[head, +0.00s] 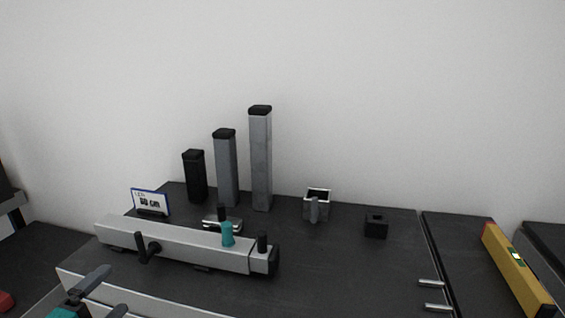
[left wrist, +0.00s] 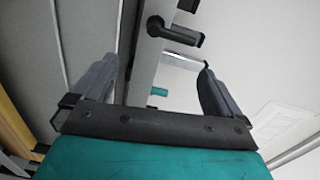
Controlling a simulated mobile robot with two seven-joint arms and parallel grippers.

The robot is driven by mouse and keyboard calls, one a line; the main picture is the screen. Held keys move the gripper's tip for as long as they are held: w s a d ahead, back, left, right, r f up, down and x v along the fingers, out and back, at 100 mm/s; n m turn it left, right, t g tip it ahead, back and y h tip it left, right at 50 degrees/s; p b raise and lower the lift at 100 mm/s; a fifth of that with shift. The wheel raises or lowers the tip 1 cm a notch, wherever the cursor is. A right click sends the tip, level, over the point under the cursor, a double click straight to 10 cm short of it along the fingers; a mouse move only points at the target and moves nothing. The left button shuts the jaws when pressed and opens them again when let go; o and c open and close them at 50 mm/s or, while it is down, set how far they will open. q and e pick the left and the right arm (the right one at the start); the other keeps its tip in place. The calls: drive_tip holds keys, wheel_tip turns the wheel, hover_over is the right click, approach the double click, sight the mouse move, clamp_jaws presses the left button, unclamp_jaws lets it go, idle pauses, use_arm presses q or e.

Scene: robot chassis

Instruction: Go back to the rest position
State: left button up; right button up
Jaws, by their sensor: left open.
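My left gripper (head: 103,296) shows at the lower left of the head view, with dark fingers and a teal body. Its fingers are apart and nothing is between them in the head view. In the left wrist view the open fingers (left wrist: 160,68) stand at either side, with a pale grey bar (left wrist: 145,65) and its dark knob (left wrist: 172,32) seen beyond them. I cannot tell how far the bar is from the fingers. In the head view the gripper is in front of a long grey beam (head: 185,245) with dark pegs. My right gripper is not in view.
On the dark table (head: 350,275) stand a black post (head: 194,178), a grey post (head: 226,170), a taller grey post (head: 261,160), a small sign (head: 150,202), a square metal holder (head: 318,205) and a black block (head: 376,226). A yellow level (head: 515,270) lies at right.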

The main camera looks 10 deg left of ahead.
use_arm(q)
drive_tip(key=s+d+f+n+g+p, duration=0.1)
drive_tip(key=s+d+f+n+g, duration=0.1)
drive_tip(key=d, duration=0.6)
drive_tip(key=s+d+f+n+g+p, duration=0.2)
drive_tip(key=s+d+f+n, duration=0.3)
drive_tip(key=s+d+n, duration=0.1)
drive_tip(key=s+d+f+n+g+h+p, duration=0.1)
drive_tip(key=s+d+f+n+g, duration=0.1)
drive_tip(key=d+n, duration=0.5)
drive_tip(key=s+d+f, duration=0.1)
drive_tip(key=s+d, duration=0.1)
drive_tip(key=shift+s+d+f+g, duration=0.25)
drive_tip(key=shift+d+f+g, duration=0.05)
drive_tip(key=shift+f+g, duration=0.1)
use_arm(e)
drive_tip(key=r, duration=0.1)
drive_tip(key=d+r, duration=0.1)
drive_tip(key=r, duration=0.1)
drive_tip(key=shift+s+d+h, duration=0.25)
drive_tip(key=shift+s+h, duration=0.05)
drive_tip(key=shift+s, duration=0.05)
